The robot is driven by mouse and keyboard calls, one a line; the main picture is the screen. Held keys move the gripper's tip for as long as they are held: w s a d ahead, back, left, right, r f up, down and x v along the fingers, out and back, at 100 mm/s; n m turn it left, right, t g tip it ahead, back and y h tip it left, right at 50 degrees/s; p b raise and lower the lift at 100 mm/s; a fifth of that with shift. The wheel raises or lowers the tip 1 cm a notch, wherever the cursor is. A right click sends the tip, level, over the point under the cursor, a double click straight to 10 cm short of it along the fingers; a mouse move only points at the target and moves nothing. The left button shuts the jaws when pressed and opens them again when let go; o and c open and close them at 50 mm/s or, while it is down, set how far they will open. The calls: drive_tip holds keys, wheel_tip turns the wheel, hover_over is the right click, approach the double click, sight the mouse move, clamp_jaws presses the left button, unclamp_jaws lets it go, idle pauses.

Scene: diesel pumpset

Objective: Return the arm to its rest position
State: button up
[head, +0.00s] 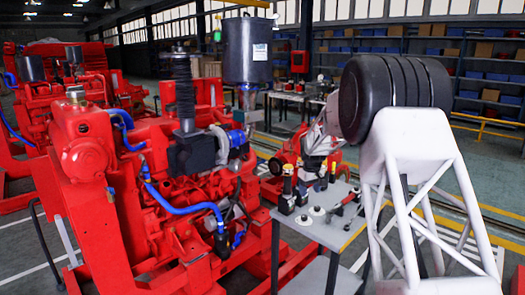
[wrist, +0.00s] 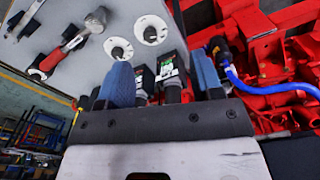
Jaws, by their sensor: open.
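My gripper (wrist: 163,78) shows in the wrist view with its two blue-padded fingers apart and nothing held between them. Behind the fingers are small dark upright items with labels (wrist: 170,66) on the grey cart top (wrist: 75,35). In the head view my white lattice arm rises on the right to a black ringed joint and bends down toward the cart (head: 330,238). The gripper's end there is small and partly hidden by the arm, above the cart's far side. I cannot tell its exact clearance from the items.
A red diesel engine (head: 85,150) with blue hoses and a black canister (head: 247,50) stands left of the cart. On the cart are white discs (head: 318,212), dark fittings (head: 286,202) and a red-handled tool (head: 345,203). Shelves (head: 490,95) stand behind; the floor at right is open.

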drive_tip(key=s+r+m, duration=0.1)
drive_tip(key=s+r, duration=0.5)
drive_tip(key=s, duration=0.4)
drive_tip(key=s+r+m+t, duration=0.1)
drive_tip(key=s+r, duration=0.5)
drive_tip(key=s, duration=0.5)
drive_tip(key=s+r+m, duration=0.1)
drive_tip(key=s+r, duration=0.4)
drive_tip(key=s, duration=0.5)
drive_tip(key=s+f+m, duration=0.1)
drive_tip(key=s, duration=1.6)
drive_tip(key=s+a+f+m+t, duration=0.1)
drive_tip(key=s+f, duration=0.1)
drive_tip(key=s, duration=1.5)
drive_tip(key=shift+s+f, duration=0.15)
drive_tip(key=shift+f, duration=0.1)
